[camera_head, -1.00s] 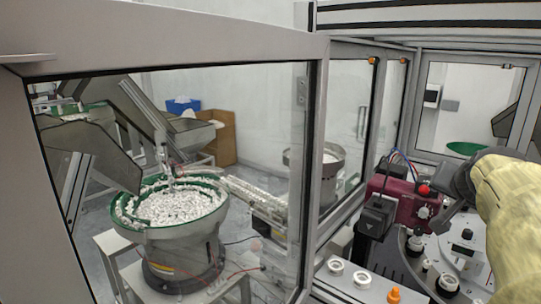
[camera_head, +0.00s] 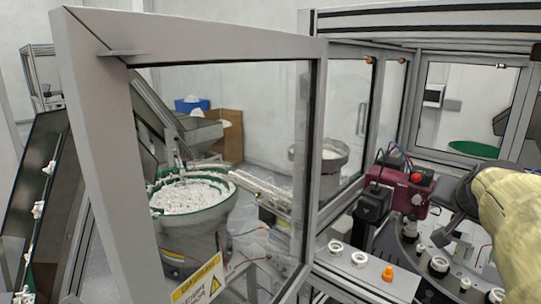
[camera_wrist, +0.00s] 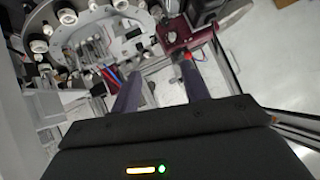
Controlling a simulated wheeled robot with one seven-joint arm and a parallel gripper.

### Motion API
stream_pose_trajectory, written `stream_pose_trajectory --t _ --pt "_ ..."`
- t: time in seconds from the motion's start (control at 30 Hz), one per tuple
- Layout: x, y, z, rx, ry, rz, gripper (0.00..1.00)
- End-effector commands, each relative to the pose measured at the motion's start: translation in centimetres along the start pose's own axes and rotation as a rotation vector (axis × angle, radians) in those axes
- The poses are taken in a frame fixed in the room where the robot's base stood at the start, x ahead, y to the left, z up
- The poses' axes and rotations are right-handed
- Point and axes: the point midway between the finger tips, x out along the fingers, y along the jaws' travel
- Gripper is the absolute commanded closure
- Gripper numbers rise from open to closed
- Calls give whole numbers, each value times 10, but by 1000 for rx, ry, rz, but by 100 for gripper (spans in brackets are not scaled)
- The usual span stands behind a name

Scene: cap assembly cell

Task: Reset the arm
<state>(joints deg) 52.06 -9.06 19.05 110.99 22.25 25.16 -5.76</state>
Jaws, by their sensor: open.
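My arm, in a yellowish cover, enters at the right of the head view, and its end reaches in over the right side of the cell. My gripper (camera_wrist: 160,85) shows in the wrist view with its two dark fingers apart and nothing between them. The fingers point toward the machine, near a dark red unit (camera_wrist: 187,24) with a red knob. The same dark red unit (camera_head: 402,186) shows in the head view, just left of my arm's end. The fingertips are hard to make out in the head view.
A framed glass door (camera_head: 92,130) with a yellow warning label (camera_head: 198,281) stands open at the left. Behind it is a bowl feeder (camera_head: 190,225) full of white caps. A ledge (camera_head: 372,276) with white rings and an orange piece (camera_head: 387,272) lies in front of the rotary table (camera_head: 415,258).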

Motion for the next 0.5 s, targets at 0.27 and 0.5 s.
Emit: stream_pose_trajectory --t 0.27,0.5 --pt "23 -11 53 -57 -106 -20 55" --pt "46 -28 136 -162 -263 -52 55"
